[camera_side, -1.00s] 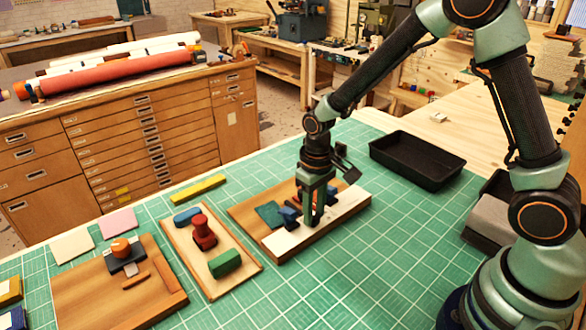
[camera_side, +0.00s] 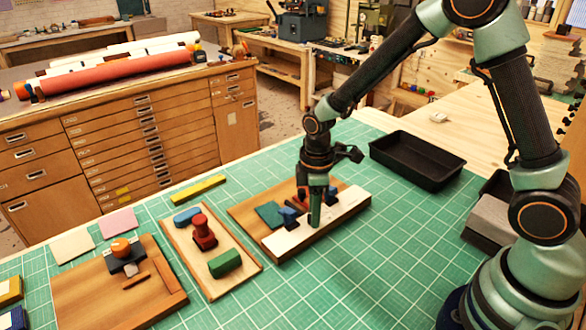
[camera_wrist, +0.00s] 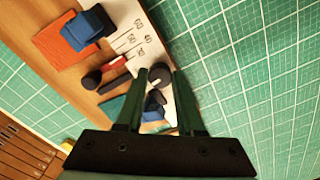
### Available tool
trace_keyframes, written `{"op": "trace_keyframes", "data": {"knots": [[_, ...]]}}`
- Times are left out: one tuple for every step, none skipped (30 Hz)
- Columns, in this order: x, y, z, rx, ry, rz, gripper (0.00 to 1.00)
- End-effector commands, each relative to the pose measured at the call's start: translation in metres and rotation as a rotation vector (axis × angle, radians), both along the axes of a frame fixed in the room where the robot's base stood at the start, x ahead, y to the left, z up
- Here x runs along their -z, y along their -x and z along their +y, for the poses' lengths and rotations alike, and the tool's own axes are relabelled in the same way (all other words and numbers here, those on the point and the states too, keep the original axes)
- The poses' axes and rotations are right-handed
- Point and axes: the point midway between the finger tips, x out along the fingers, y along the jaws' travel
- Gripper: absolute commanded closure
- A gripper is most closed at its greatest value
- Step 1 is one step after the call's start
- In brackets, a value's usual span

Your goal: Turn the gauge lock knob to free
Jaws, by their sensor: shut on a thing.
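A small dark round knob (camera_wrist: 160,73), which I take for the gauge lock knob, sits on the white numbered strip (camera_wrist: 130,22) of the gauge board. My gripper (camera_wrist: 161,76) is shut on this knob, one finger on each side. In the side view my gripper (camera_side: 315,222) points straight down onto the white strip (camera_side: 345,209), and the knob is hidden there. Printed numbers and lines show on the strip in the wrist view. A lock or free mark cannot be made out.
Near the knob are a blue block (camera_wrist: 88,28), a black round piece (camera_wrist: 92,80) and another blue piece (camera_wrist: 153,104). A board with a red stamp-like piece (camera_side: 203,235) lies left. A black tray (camera_side: 418,160) stands right. Green mat in front is clear.

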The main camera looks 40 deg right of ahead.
Motion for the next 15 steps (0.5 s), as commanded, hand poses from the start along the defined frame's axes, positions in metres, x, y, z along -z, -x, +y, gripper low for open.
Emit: {"op": "trace_keyframes", "data": {"knots": [[-0.0006, -0.0009, 0.0004, -0.045, -0.001, -0.003, 1.0], [-0.0006, -0.0008, 0.0004, -0.074, -0.001, -0.003, 1.0], [-0.0006, -0.0008, 0.0004, -0.112, -0.001, -0.003, 1.0], [-0.0006, -0.0008, 0.0004, -0.14, -0.001, -0.003, 1.0], [-0.0006, -0.0008, 0.0004, -0.168, -0.001, -0.003, 1.0], [-0.0006, -0.0008, 0.0005, -0.205, 0.0, -0.004, 1.0], [-0.0006, -0.0008, 0.0005, -0.232, 0.0, -0.004, 1.0], [-0.0006, -0.0008, 0.0005, -0.259, 0.0, -0.004, 1.0], [-0.0006, -0.0008, 0.0005, -0.293, 0.0, -0.004, 1.0], [-0.0006, -0.0008, 0.0005, -0.319, 0.0, -0.004, 1.0], [-0.0006, -0.0008, 0.0005, -0.344, 0.0, -0.004, 1.0], [-0.0006, -0.0009, 0.0006, -0.375, 0.0, -0.004, 1.0], [-0.0006, -0.0008, 0.0006, -0.397, 0.0, -0.004, 1.0], [-0.0006, -0.0008, 0.0006, -0.418, 0.0, -0.004, 1.0], [-0.0006, -0.0008, 0.0006, -0.446, 0.0, -0.004, 1.0]]}}
